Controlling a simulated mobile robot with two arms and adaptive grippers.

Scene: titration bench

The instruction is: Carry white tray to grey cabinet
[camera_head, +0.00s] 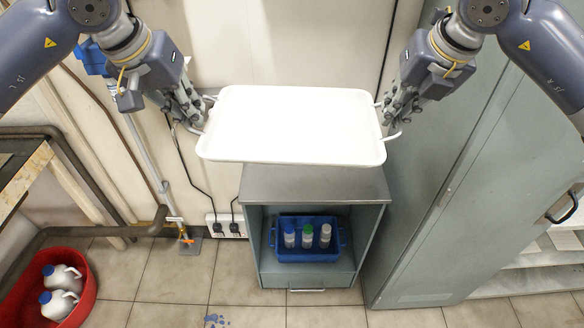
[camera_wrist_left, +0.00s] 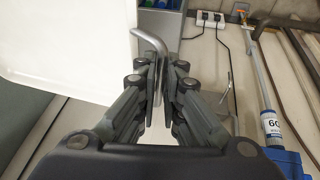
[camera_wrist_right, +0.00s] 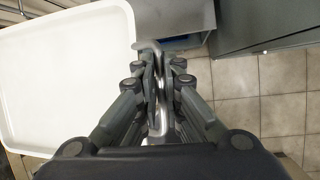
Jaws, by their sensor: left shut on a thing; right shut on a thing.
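The white tray (camera_head: 292,125) is empty and held up in the air between my two grippers. It looks about level in the head view. My left gripper (camera_head: 200,115) is shut on the tray's left handle, a bent metal bar that shows in the left wrist view (camera_wrist_left: 150,40). My right gripper (camera_head: 388,115) is shut on the right handle, which also shows in the right wrist view (camera_wrist_right: 152,46).
A blue crate (camera_head: 308,252) with several capped bottles sits in the cabinet's open shelf. A tall grey locker (camera_head: 440,180) stands close on the right. A red tub (camera_head: 85,302) with white jugs is at lower left. Pipes and a socket (camera_head: 226,225) line the wall left.

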